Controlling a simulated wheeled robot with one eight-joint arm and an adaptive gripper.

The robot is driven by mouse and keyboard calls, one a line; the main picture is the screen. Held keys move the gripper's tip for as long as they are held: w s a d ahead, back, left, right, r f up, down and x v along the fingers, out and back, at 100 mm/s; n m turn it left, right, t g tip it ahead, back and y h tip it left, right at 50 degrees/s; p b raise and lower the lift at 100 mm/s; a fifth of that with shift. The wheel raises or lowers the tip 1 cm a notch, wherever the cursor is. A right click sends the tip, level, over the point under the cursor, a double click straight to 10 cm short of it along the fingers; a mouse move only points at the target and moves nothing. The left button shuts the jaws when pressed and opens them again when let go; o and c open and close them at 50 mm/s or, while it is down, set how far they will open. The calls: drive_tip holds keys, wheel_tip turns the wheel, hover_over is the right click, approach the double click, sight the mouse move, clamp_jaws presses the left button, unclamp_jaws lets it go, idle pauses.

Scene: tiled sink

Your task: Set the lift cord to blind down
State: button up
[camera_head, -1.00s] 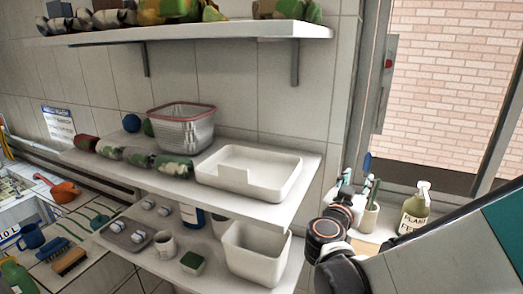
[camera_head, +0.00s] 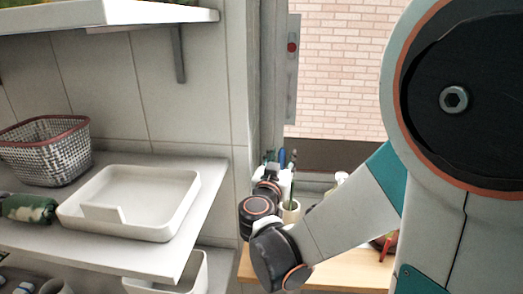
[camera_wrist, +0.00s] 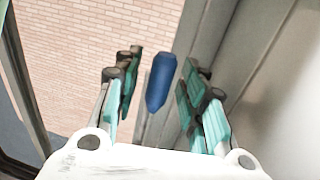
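The blue cord end (camera_wrist: 161,83), a smooth tapered piece, hangs in front of the window in the wrist view. I take it to be the end of the lift cord; the cord itself is too thin to make out. It also shows as a small blue shape (camera_head: 282,157) by the window frame in the head view. My gripper (camera_wrist: 160,93) is open, with its teal-padded fingers to the left and right of the blue end. A gap shows on both sides. In the head view my gripper (camera_head: 274,163) is small and partly hidden by my wrist.
A grey plate with a red knob (camera_head: 292,47) is on the window frame. A cup with brushes (camera_head: 290,211) stands on the wooden sill (camera_head: 345,268). A shelf at left holds a white tray (camera_head: 135,203) and a wire basket (camera_head: 47,152). The upper shelf's bracket juts from the wall.

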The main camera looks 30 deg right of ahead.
drive_tip(key=shift+w+d, duration=0.15)
drive_tip(key=shift+c, duration=0.5)
clamp_jaws()
drive_tip(key=shift+r, duration=0.15)
wheel_tip(320, 180, up, 25)
drive_tip(key=p, duration=1.8)
drive_tip(key=shift+d+r, duration=0.15)
drive_tip(key=shift+r, duration=0.05)
drive_tip(key=shift+f, duration=0.2)
